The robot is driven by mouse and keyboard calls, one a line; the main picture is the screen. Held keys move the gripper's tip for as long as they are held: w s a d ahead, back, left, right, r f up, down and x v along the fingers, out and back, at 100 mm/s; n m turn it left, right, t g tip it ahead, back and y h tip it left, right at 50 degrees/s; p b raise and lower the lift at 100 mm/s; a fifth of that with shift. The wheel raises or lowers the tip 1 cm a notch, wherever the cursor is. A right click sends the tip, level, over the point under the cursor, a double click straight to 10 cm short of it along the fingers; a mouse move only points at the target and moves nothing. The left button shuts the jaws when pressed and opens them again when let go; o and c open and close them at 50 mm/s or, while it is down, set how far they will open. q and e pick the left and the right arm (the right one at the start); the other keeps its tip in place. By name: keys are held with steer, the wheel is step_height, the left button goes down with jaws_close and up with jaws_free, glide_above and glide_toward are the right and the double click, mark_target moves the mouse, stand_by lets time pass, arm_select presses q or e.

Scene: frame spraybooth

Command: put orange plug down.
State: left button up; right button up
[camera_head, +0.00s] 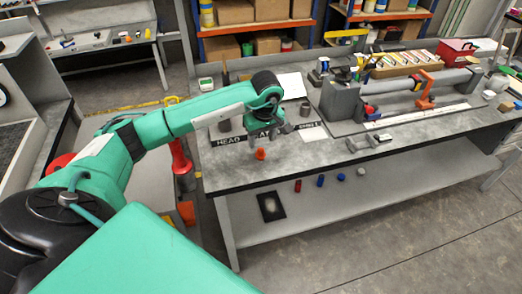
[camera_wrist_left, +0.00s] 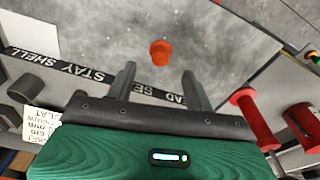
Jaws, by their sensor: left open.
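The orange plug (camera_head: 260,154) stands on the grey workbench top near its front edge. It also shows in the left wrist view (camera_wrist_left: 160,52), just beyond the fingertips and apart from them. My left gripper (camera_head: 264,136) hangs over the bench close behind the plug. In the left wrist view its two fingers (camera_wrist_left: 159,80) are spread wide with nothing between them. My right gripper is in neither view.
A black lettered strip (camera_wrist_left: 60,66) lies on the bench (camera_head: 400,146) behind the plug. Dark cylinders (camera_head: 305,109) stand nearby. A grey vise-like fixture (camera_head: 341,98) stands to the right. A red post (camera_head: 179,157) is left of the bench.

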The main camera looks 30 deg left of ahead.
arm_select(q)
steer(key=r, duration=0.3)
steer(key=r+b, duration=0.1)
steer(key=r, duration=0.1)
steer(key=shift+s+d+r, duration=0.15)
steer(key=shift+d+r, duration=0.15)
steer(key=shift+d, duration=0.1)
